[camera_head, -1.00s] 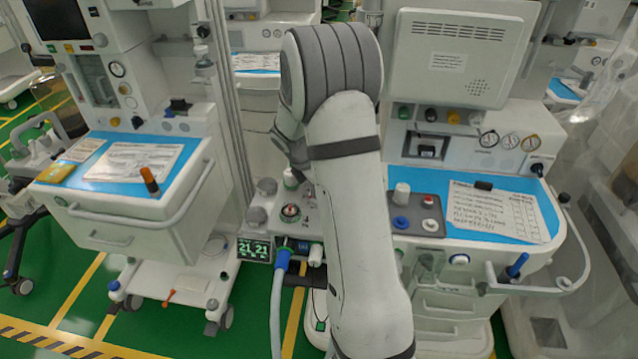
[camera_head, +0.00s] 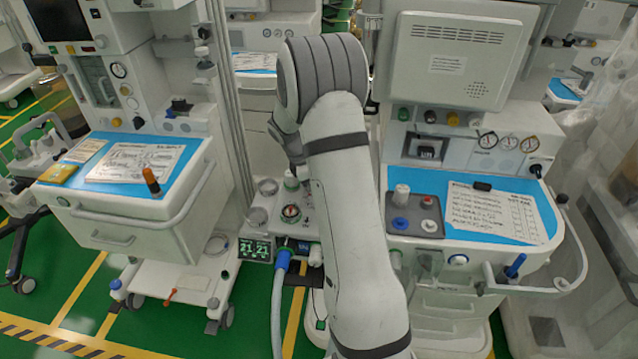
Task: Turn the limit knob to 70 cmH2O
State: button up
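A block of valves and knobs stands in the middle, left of my arm. On it are a round dial with a red and green centre (camera_head: 291,213), a pale green-white knob (camera_head: 290,181) behind it, and grey round caps (camera_head: 267,187) to the left. Which one is the limit knob, and its setting, are too small to read. My gripper (camera_head: 297,168) points down just above the pale knob, behind the dial. Its fingers are mostly hidden by my own wrist, and I cannot see whether they touch anything.
A green display reading 21 21 (camera_head: 255,249) and a blue hose connector (camera_head: 283,259) sit below the dial. A cart with a blue top (camera_head: 113,189) stands left. A vertical pole (camera_head: 231,110) rises close by.

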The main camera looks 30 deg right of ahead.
jog(key=shift+m, duration=0.3)
jog(key=o, duration=1)
jog(key=shift+v, duration=3.95)
